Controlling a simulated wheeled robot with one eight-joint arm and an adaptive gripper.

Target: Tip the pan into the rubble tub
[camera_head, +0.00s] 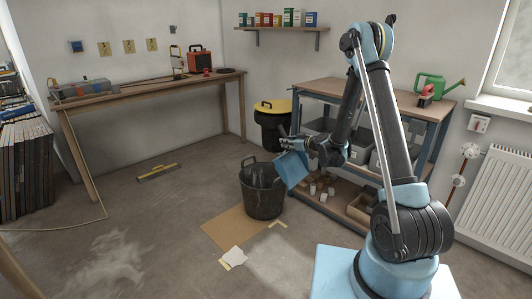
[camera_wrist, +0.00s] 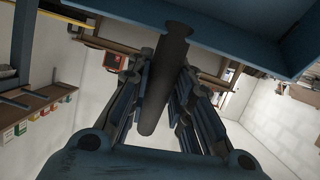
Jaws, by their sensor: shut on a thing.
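My gripper (camera_head: 303,144) is shut on the dark round handle (camera_wrist: 162,85) of the blue pan; the fingers lie on both sides of it in the wrist view. The pan (camera_head: 291,169) hangs steeply tilted at the upper right rim of the rubble tub, and its blue underside or wall (camera_wrist: 265,20) fills the top of the wrist view. The black rubble tub (camera_head: 263,203) stands upright on the floor with its handle loops up. I cannot tell whether the pan touches the rim, or what is in the pan. The tub's bottom is hidden.
A cardboard sheet (camera_head: 228,232) lies under and in front of the tub, with a pale broken piece (camera_head: 233,257) at its near edge. A shelved workbench (camera_head: 418,103) stands close on the right. A yellow-lidded bin (camera_head: 272,130) stands behind. Floor at left is mostly open.

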